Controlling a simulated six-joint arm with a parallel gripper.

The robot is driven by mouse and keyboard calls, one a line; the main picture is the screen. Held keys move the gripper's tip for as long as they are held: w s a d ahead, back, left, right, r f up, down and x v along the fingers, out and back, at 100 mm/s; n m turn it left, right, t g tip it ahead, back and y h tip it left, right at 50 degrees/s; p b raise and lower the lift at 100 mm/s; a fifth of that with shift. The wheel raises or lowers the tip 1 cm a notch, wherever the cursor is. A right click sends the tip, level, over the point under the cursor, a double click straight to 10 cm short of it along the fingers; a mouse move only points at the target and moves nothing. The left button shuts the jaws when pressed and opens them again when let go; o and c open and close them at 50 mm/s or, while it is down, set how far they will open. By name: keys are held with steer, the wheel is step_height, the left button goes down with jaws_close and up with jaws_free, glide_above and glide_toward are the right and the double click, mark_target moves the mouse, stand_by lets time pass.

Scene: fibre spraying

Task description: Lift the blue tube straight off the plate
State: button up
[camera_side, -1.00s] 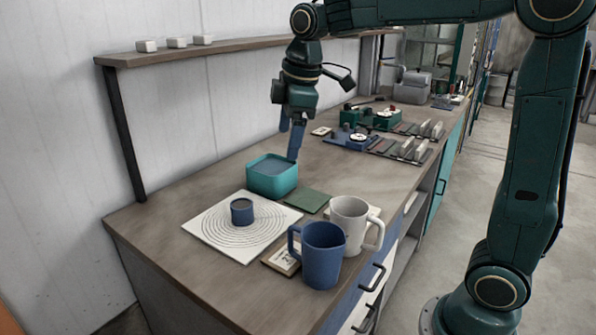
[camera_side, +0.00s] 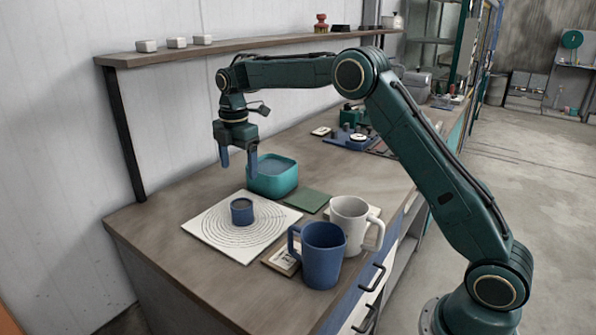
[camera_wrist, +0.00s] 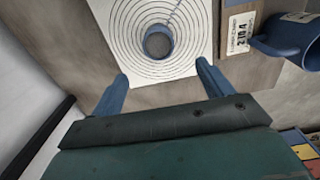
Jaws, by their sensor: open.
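The blue tube (camera_side: 242,211) stands upright on the white plate (camera_side: 215,240) marked with dark concentric rings. In the wrist view the tube (camera_wrist: 158,42) is seen from above as a short open ring near the centre of the plate (camera_wrist: 192,72), ahead of my fingertips. My gripper (camera_side: 239,164) is open and empty, pointing down, above and a little behind the tube in the side view. Its two blue fingers (camera_wrist: 163,78) are spread apart in the wrist view, and neither touches the tube.
A teal tub (camera_side: 274,187) stands close behind the plate, near my right finger. A green pad (camera_side: 307,200), a blue mug (camera_side: 322,262), a white mug (camera_side: 346,222) and a label card (camera_side: 279,262) stand to the right. A wall shelf (camera_side: 220,50) runs behind. The bench's front left is clear.

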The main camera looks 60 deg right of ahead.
mark_target(242, 211)
steer(key=shift+w+f, duration=0.2)
steer(key=shift+f, duration=0.15)
steer(key=shift+f, duration=0.1)
steer(key=shift+f, duration=6.8)
steer(key=c, duration=1.2)
steer(key=shift+r, duration=0.1)
steer(key=shift+c, duration=0.2)
step_height(242, 211, up, 10)
